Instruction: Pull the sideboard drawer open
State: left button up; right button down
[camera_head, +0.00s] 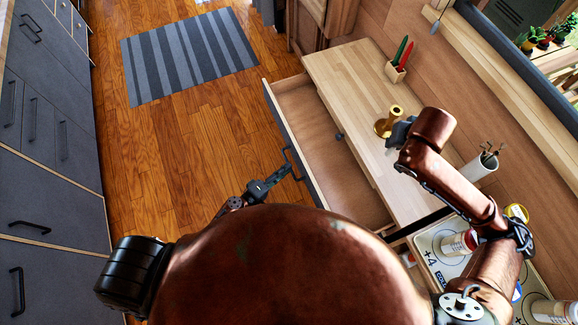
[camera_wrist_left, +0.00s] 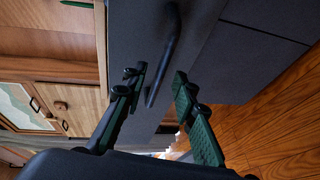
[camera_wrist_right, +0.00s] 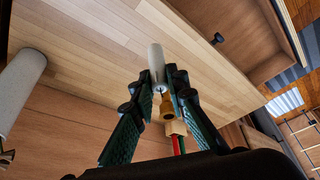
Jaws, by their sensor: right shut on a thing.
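The sideboard (camera_head: 345,72) has a pale wooden top. Its drawer (camera_head: 325,135) stands well out, with its bare wooden inside showing. The dark bar handle (camera_head: 291,163) on the drawer's grey front also shows in the left wrist view (camera_wrist_left: 170,55). My left gripper (camera_head: 284,174) is at this handle. In the left wrist view its fingers (camera_wrist_left: 157,78) are apart, one on each side of the bar, with gaps visible. My right gripper (camera_head: 398,134) is above the sideboard top. Its fingers are shut on a pale grey rounded thing (camera_wrist_right: 156,62).
Grey cabinets (camera_head: 55,195) line the left. Wooden floor (camera_head: 200,125) and a striped rug (camera_head: 188,55) lie between.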

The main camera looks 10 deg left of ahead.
pick_arm(q)
jog(key=v, duration=0.9)
jog(key=shift+w, duration=0.1)
jog(key=s+a+f+m+g+y, duration=0.15)
jog(key=s+a+f, duration=0.25)
jog(key=f, duration=0.5)
jog(key=s+a+f+m+g+y, duration=0.1)
jog(key=s+a+f+g+y, duration=0.15)
jog(key=s+f, duration=0.45)
jog(key=s+a+f+m+g+y, duration=0.15)
jog(key=a+f, duration=0.25)
jog(key=f, duration=0.8)
jog(key=s+a+f+m+g+y, duration=0.1)
jog(key=s+f, duration=0.3)
jog(key=s, duration=0.5)
jog(key=s+a+f+m+g+y, duration=0.1)
jog(key=s+a+f+m+g, duration=0.2)
jog(key=s, duration=0.6)
jog(key=s+a+f+m+g+y, duration=0.1)
jog(key=s+a+f+m+g, duration=0.1)
jog(key=s+f, duration=0.5)
jog(key=shift+s+a+m+g, duration=0.25)
jog(key=shift+s+m+g, duration=0.6)
jog(key=shift+m, duration=0.25)
